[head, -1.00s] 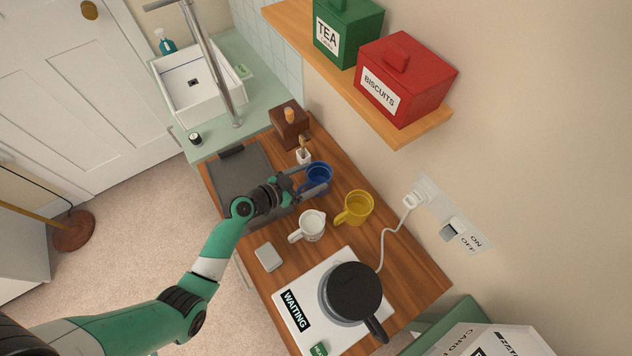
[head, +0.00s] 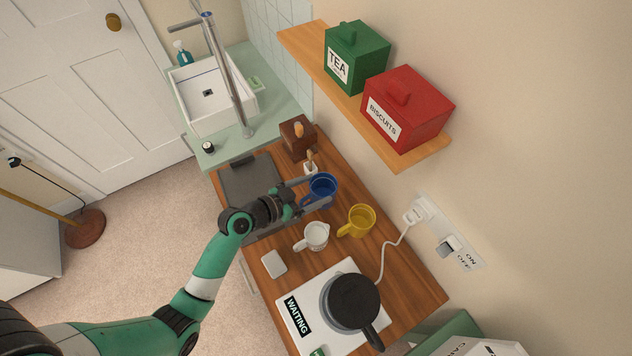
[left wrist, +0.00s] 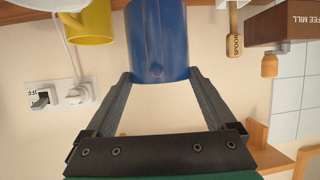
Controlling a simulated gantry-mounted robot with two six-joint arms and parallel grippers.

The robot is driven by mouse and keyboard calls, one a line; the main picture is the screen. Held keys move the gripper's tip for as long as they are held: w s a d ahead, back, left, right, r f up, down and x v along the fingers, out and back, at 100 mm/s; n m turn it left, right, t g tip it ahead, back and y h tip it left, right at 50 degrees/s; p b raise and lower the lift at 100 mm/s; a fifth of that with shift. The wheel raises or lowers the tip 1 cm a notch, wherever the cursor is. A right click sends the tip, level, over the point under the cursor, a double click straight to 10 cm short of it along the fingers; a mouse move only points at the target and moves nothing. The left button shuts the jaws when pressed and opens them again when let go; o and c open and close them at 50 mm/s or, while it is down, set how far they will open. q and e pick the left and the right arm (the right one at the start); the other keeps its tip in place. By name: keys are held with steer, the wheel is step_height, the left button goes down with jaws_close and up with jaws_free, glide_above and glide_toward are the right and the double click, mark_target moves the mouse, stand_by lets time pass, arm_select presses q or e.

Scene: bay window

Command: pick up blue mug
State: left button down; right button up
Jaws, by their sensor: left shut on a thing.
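The blue mug (head: 323,186) stands on the wooden worktop near the wall, between the yellow mug and the coffee mill. My left gripper (head: 318,194) reaches it from the left with a finger on either side and is shut on it. In the left wrist view the blue mug (left wrist: 157,42) fills the space between the fingertips of my left gripper (left wrist: 160,78). I cannot tell whether the mug's base has left the worktop. My right gripper is not in view.
The yellow mug (head: 361,220) and white jug (head: 316,235) stand close by. A spoon pot (head: 311,168) and coffee mill (head: 298,138) are behind. A shelf (head: 407,155) overhangs with tea (head: 357,57) and biscuits (head: 408,108) tins.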

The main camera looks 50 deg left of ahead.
arm_select(q)
steer(key=s+d+r+p, duration=0.2)
steer(key=s+d+r, duration=0.3)
steer(key=s, duration=0.3)
steer(key=shift+s+d+r+p, duration=0.25)
steer(key=shift+d+r+p, duration=0.15)
steer(key=shift+d, duration=0.15)
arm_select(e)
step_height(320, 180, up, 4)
